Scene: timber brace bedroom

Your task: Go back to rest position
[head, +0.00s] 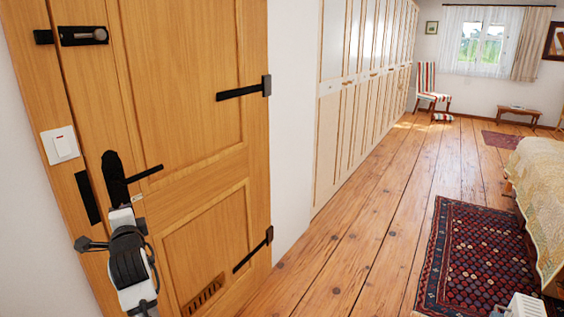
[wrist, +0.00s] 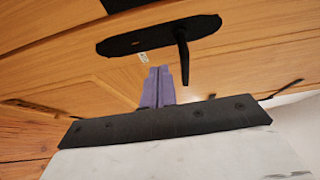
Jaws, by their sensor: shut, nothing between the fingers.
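My gripper shows in the wrist view as two purple fingers (wrist: 158,72) pressed together with nothing between them. They point toward a wooden door (head: 185,60). The door's black handle (head: 115,180) has a long plate and a lever. In the wrist view the handle (wrist: 150,38) lies beyond the fingertips, with its lever reaching down just right of them. I see no clear grip on the lever; whether the fingers touch the door cannot be told. In the head view my white and black arm end stands in front of the door, below the handle, and the fingers are not clearly visible.
A light switch (head: 61,145) is left of the door. Tall wardrobes (head: 352,110) line the wall to the right. A patterned rug (head: 470,265) and a bed (head: 545,190) are at right. A striped chair (head: 427,85) stands far back. The plank floor (head: 375,215) between is clear.

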